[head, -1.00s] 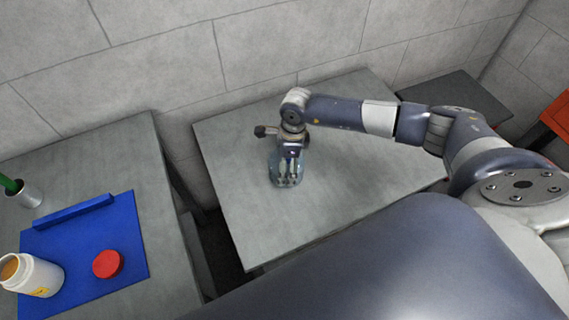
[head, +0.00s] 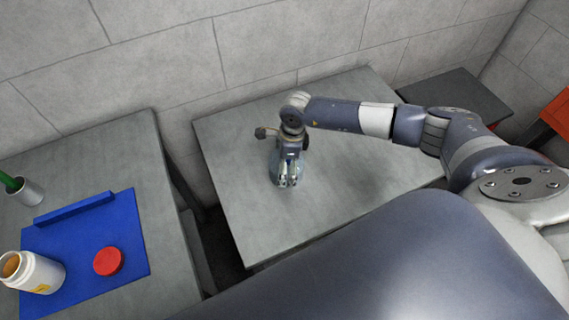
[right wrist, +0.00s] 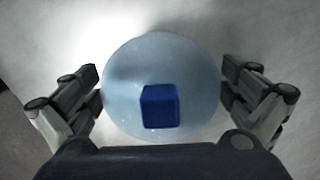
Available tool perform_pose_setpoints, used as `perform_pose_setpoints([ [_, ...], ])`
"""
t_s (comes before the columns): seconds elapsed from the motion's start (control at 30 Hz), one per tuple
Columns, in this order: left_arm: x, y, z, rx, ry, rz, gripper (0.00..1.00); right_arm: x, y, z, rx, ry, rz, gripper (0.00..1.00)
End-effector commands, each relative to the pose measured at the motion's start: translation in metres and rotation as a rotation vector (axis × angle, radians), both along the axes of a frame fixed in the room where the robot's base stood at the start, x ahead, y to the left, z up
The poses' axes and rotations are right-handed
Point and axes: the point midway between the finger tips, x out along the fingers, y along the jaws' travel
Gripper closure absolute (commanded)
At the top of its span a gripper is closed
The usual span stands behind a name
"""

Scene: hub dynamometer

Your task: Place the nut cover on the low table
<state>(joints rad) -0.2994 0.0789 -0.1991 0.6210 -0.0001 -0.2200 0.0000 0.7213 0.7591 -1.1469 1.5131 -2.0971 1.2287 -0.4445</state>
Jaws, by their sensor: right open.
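The nut cover, a round, pale blue, translucent piece with a dark blue square knob, shows in the right wrist view (right wrist: 160,60). In the head view the cover (head: 298,171) is at the middle table, mostly hidden under my right gripper (head: 288,183). My right gripper is open. In the right wrist view its fingers stand apart on either side of the cover, and the knob lies between them. The low table (head: 340,190) is the grey one in the middle. Whether the cover rests flat on it is hard to tell. My left gripper is not in view.
The left table (head: 110,160) carries a blue mat (head: 80,245) with a red lid (head: 108,261), a white jar (head: 38,272) and a metal cup (head: 30,192). A gap separates the two tables. The middle table is clear around the cover. A block wall stands behind.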

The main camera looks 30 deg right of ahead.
Motion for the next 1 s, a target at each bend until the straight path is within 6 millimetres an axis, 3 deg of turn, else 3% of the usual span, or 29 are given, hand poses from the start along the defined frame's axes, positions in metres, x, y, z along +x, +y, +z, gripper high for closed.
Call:
perform_pose_setpoints([
  [0.17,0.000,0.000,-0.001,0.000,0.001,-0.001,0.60,0.001,-0.001,0.014,0.001,-0.004,0.000,0.00],
  [0.63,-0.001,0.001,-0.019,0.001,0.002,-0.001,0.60,-0.005,-0.011,0.105,0.000,-0.003,0.001,0.00],
  [0.8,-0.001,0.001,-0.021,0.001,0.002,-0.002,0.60,-0.006,-0.013,0.119,0.000,-0.001,0.000,0.00],
  [1.0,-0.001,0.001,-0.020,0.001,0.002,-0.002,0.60,-0.006,-0.013,0.122,0.000,-0.001,0.000,0.00],
])
